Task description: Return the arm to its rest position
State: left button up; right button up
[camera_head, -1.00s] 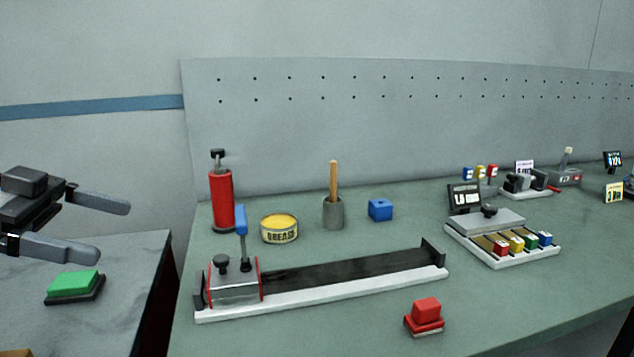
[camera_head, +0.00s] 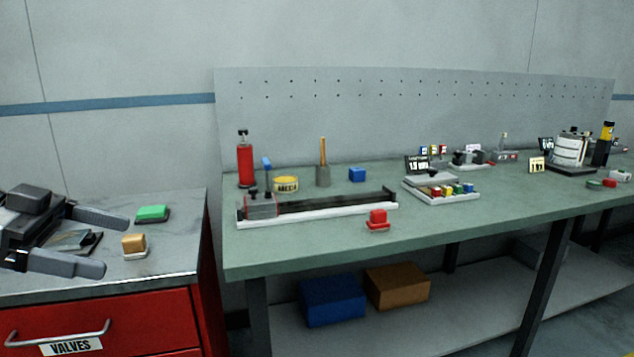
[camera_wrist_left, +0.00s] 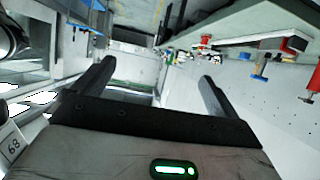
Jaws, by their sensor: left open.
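My left gripper (camera_head: 118,242) is at the left edge of the head view, over the marble-topped red cabinet. Its two fingers are apart with nothing between them. In the left wrist view the gripper (camera_wrist_left: 155,75) also shows spread, empty fingers, with the bench off to the upper right. My right gripper is in neither view.
A green block (camera_head: 152,212) and a tan block (camera_head: 134,242) sit on the cabinet top (camera_head: 180,258) near the gripper. The green bench (camera_head: 300,245) carries a long rail fixture (camera_head: 335,210), a red block (camera_head: 377,217), a red cylinder (camera_head: 245,165) and a label tray (camera_head: 440,192).

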pick_arm(q)
jog(key=w+d+f+n+t+y, duration=0.15)
jog(key=d+f+n, duration=0.25)
jog(key=f, duration=1)
jog(key=w+d+f+n+t+y, duration=0.1)
jog(key=d+f+n+t+y, duration=0.2)
jog(key=f, duration=1.1)
jog(key=s+d+f+n+t+y, duration=0.1)
jog(key=s+d+f+n+y, duration=0.1)
jog(key=s+f, duration=0.3)
jog(key=s+d+f+n+t+y, duration=0.1)
jog(key=s+d+f+n+y, duration=0.2)
jog(key=s, duration=0.7)
jog(key=shift+s+d+f, duration=0.15)
jog(key=shift+d+f, duration=0.65)
jog(key=shift+f, duration=0.1)
